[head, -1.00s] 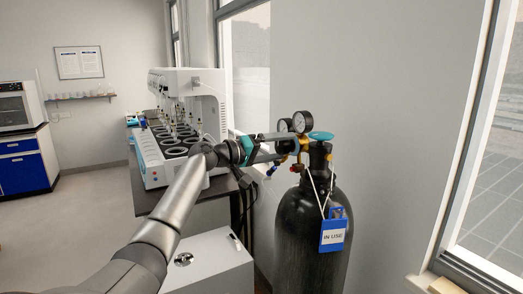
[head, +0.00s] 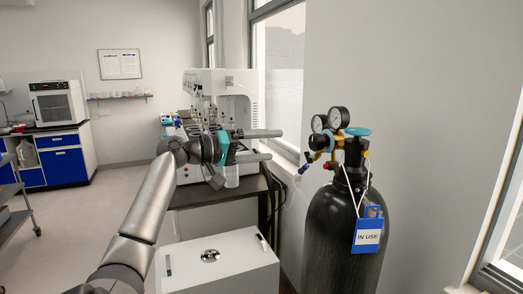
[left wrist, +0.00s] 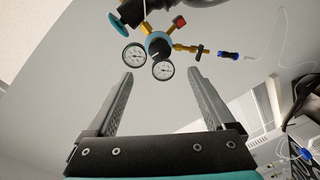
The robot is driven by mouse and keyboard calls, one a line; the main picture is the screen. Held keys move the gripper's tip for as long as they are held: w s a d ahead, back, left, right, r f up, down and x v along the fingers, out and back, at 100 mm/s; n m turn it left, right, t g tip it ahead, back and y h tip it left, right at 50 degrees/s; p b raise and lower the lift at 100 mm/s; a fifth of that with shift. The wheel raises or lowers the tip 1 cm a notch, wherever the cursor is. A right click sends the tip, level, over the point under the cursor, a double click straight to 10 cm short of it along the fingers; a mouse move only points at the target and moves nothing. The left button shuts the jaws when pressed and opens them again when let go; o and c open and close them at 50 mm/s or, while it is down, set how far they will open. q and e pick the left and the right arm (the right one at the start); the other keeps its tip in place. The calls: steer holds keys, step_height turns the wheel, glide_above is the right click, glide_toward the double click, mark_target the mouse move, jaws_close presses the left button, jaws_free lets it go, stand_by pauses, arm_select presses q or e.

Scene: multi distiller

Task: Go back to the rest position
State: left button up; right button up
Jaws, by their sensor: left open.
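My left gripper (head: 264,146) is open and empty in the head view, its two fingers pointing right, in front of the distiller bench. In the left wrist view its fingers (left wrist: 155,95) are spread with nothing between them. Beyond them are the gauges (left wrist: 147,62) of the gas cylinder's regulator. The black gas cylinder (head: 340,235) stands right of the gripper in the head view, apart from it, with an "IN USE" tag (head: 368,237). My right gripper is in neither view.
The multi distiller (head: 225,95) stands on a dark bench (head: 215,193) behind my left arm. A white cabinet (head: 220,262) stands low in front. A blue-fronted counter (head: 62,158) and a cart (head: 15,200) are at the left. Open floor (head: 110,205) lies between.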

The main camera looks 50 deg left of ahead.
arm_select(q)
steer(key=shift+s+a, duration=0.15)
steer(key=shift+s, duration=0.4)
